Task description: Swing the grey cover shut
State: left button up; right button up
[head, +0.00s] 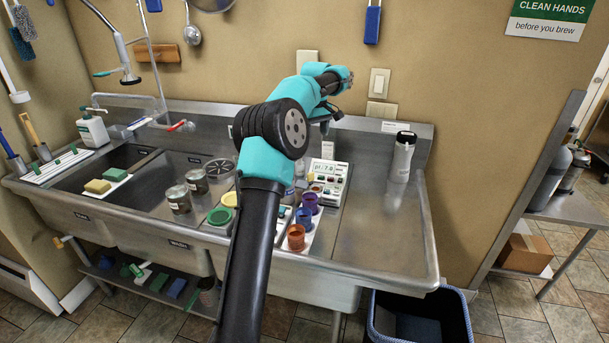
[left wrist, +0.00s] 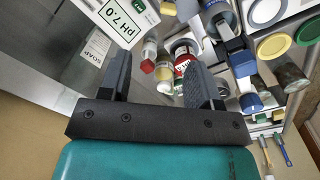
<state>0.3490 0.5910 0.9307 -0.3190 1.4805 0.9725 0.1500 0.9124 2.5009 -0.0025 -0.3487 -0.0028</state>
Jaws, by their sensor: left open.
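My left gripper (head: 325,120) is over the back of the steel counter, partly hidden by my own arm in the head view. In the left wrist view its two dark fingers (left wrist: 160,85) stand apart with no object gripped between them. A white meter (head: 327,180) reading pH 7.0 sits on the counter; its display (left wrist: 115,20) shows at the upper left of the left wrist view, beside the fingers. I cannot pick out the grey cover with certainty; my arm hides part of the counter in front of the meter. My right gripper is in neither view.
Orange (head: 296,237), blue (head: 304,217) and purple (head: 310,202) cups stand in front of the meter. Metal cans (head: 197,181) and a yellow lid (head: 229,199) are left of my arm. A steel bottle (head: 402,157) stands right. The counter's right part (head: 385,235) is clear.

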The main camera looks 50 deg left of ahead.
aim_at(311, 173)
pick_arm(q)
jog(key=shift+s+a+r, duration=0.3)
jog(key=shift+s+a, duration=0.2)
jog(key=shift+s, duration=0.05)
notch_tip(311, 173, down, 18)
jog(key=shift+r, duration=0.2)
dwell(0.4)
grip_shut()
dwell(0.4)
